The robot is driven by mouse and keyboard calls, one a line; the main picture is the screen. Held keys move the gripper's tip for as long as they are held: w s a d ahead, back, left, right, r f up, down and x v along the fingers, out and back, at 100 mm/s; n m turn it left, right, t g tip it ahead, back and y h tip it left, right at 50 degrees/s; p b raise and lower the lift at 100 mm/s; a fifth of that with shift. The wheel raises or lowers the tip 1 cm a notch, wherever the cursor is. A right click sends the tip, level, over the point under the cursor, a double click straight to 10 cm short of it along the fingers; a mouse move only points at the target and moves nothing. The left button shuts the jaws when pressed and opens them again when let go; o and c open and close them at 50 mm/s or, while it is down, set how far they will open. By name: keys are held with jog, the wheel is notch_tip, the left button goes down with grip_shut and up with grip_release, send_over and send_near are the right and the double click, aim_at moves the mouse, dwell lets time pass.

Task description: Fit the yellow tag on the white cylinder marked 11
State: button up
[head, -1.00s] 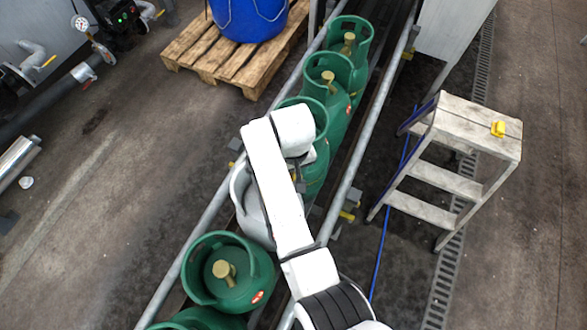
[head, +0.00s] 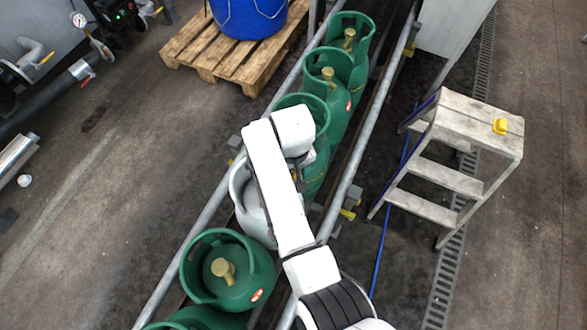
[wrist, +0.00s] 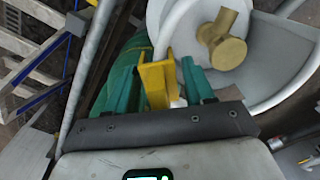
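The white cylinder (head: 246,205) stands in the conveyor row between green ones, partly hidden by my arm in the head view. In the wrist view its white collar (wrist: 272,60) and brass valve (wrist: 224,40) fill the upper right. No number is readable on it. My gripper (wrist: 163,85) has teal fingers on both sides of a yellow tag (wrist: 154,84), and appears shut on it. The tag is left of the valve, near the collar's edge; I cannot tell whether they touch. My gripper's fingers are hidden in the head view.
Green cylinders (head: 228,272) stand in front of and behind the white one, between conveyor rails (head: 345,190). A step ladder (head: 460,150) stands at right with another yellow object (head: 500,126) on top. A wooden pallet (head: 225,58) with a blue bucket (head: 250,15) is behind left.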

jog(key=shift+o, duration=1.4)
notch_tip(320, 180, up, 11)
jog(key=shift+f+b, duration=0.1)
jog(key=shift+b, duration=0.25)
jog(key=s+d+f+m+h, duration=0.1)
jog(key=s+d+f+m, duration=0.2)
jog(key=d, duration=0.8)
jog(key=s+d+f, duration=0.4)
jog(key=d, duration=0.8)
jog(key=s+d+m, duration=0.1)
jog(key=s+d, duration=0.1)
jog(key=s, duration=0.4)
jog(key=s+d+m, duration=0.1)
jog(key=s+d, duration=0.2)
jog(key=s, duration=0.3)
jog(key=s+d+t, duration=0.1)
jog(key=s+d, duration=0.1)
jog(key=s, duration=0.5)
jog(key=shift+d+m+y+b, duration=0.25)
jog(key=shift+m+y+b, duration=0.15)
jog(key=shift+b, duration=0.05)
